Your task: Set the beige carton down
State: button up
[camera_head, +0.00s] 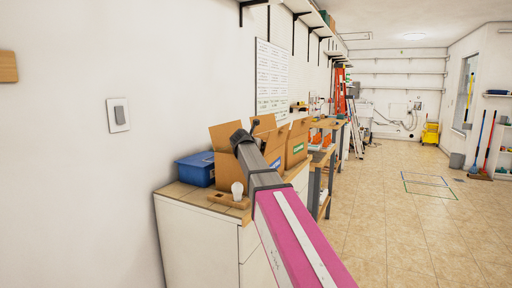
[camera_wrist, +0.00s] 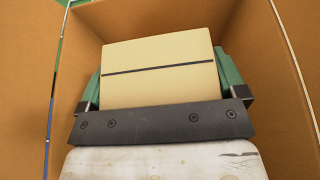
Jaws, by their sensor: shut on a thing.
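The beige carton (camera_wrist: 165,88), with a dark line across its face, is between the green fingers of my gripper (camera_wrist: 160,62) in the wrist view. The gripper is shut on it. Brown cardboard walls (camera_wrist: 275,55) rise around the carton on the far side and both sides, so it is inside an open box. I cannot tell whether its underside touches the box floor. In the head view my arm reaches over the open cardboard box (camera_head: 226,170) on the cabinet. My gripper and the carton are hidden there.
The white cabinet (camera_head: 198,240) has a brown top. A blue bin (camera_head: 195,170) stands left of the box, and a white bulb-shaped thing (camera_head: 237,188) stands in front of it. Another cardboard box (camera_head: 297,150) is to the right. The tiled floor on the right is mostly clear.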

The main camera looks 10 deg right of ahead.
jog(key=shift+f, duration=0.15)
jog(key=o, duration=0.7)
jog(key=r+v, duration=0.1)
jog(key=v, duration=1.1)
jog(key=shift+r, duration=0.15)
